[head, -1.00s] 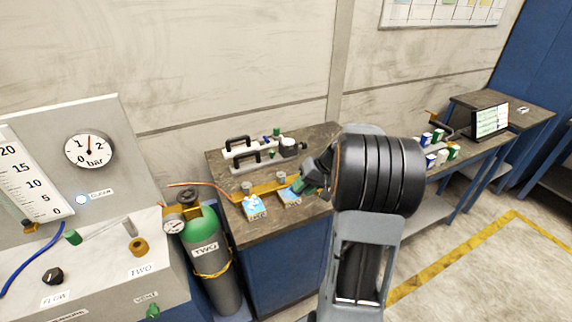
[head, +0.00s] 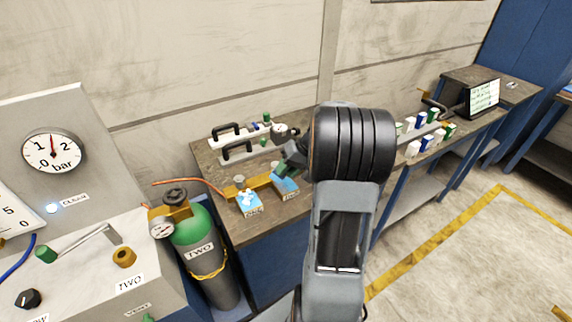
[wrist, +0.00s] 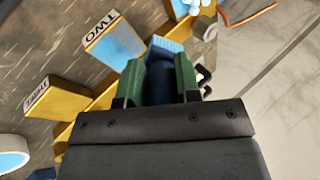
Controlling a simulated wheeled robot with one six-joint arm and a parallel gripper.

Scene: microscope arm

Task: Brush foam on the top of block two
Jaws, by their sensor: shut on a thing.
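Block two (wrist: 112,42) shows in the wrist view with a pale blue top and the label TWO; I see no white foam on it. In the head view it (head: 285,184) sits on the yellow bracket by my gripper. My gripper (wrist: 160,72) has green fingers shut on a blue brush (wrist: 162,52), its light blue end pointing up the picture. In the wrist view the brush is right of block two, with a gap in the picture. In the head view my gripper (head: 287,168) is just behind block two, its tip partly hidden. White foam (head: 246,197) lies on block one (head: 252,208).
Block three (wrist: 56,103) is left of my gripper in the wrist view. A pale blue-lined white cup (wrist: 12,155) is at lower left. A green cylinder labelled TWO (head: 200,240) stands beside the bench (head: 262,226).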

